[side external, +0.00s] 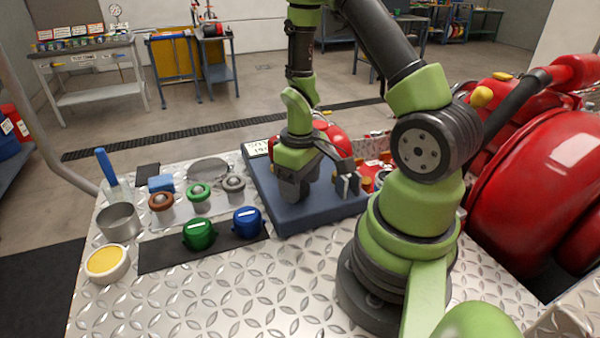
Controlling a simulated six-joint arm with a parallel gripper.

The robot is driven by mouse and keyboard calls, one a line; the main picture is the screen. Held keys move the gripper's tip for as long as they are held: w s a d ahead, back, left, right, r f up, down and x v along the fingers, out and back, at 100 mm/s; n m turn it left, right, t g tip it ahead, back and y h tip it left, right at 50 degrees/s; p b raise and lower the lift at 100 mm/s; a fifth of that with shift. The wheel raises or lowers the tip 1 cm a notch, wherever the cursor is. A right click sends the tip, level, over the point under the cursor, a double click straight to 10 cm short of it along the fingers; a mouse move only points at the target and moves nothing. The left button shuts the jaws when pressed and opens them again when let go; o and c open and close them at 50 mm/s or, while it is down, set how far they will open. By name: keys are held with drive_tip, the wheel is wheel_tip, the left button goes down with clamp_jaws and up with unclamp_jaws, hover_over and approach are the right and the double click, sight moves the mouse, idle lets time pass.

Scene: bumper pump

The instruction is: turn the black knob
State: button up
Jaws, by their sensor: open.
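My gripper (347,184) points down above the right part of a blue-grey slab (290,218). Its two grey fingers are apart with nothing visible between them. I cannot make out a black knob; it may be hidden behind my wrist or gripper. A red rounded part (333,137) shows behind my wrist, partly covered by it. Small red and yellow parts (366,184) stand just right of the fingers; I cannot tell whether they touch.
Left of the slab, a green knob (199,234) and a blue knob (247,221) sit on a black strip. Behind them are brown, green and grey ringed pieces (198,195). A metal cup (119,222) and a yellow-topped dish (107,262) stand far left. Large red machinery (540,190) is at right.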

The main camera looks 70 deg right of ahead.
wheel_tip(320, 180, up, 10)
idle(0.5)
drive_tip(key=shift+f, duration=0.1)
drive_tip(key=shift+c, duration=0.2)
idle(0.6)
wheel_tip(320, 180, down, 10)
drive_tip(key=g, duration=0.4)
drive_tip(key=shift+w+g+y, duration=0.15)
drive_tip(key=shift+g+y, duration=0.15)
drive_tip(key=shift+y, duration=0.1)
drive_tip(key=shift+c, duration=0.2)
drive_tip(key=c, duration=0.8)
drive_tip(key=shift+c, duration=0.2)
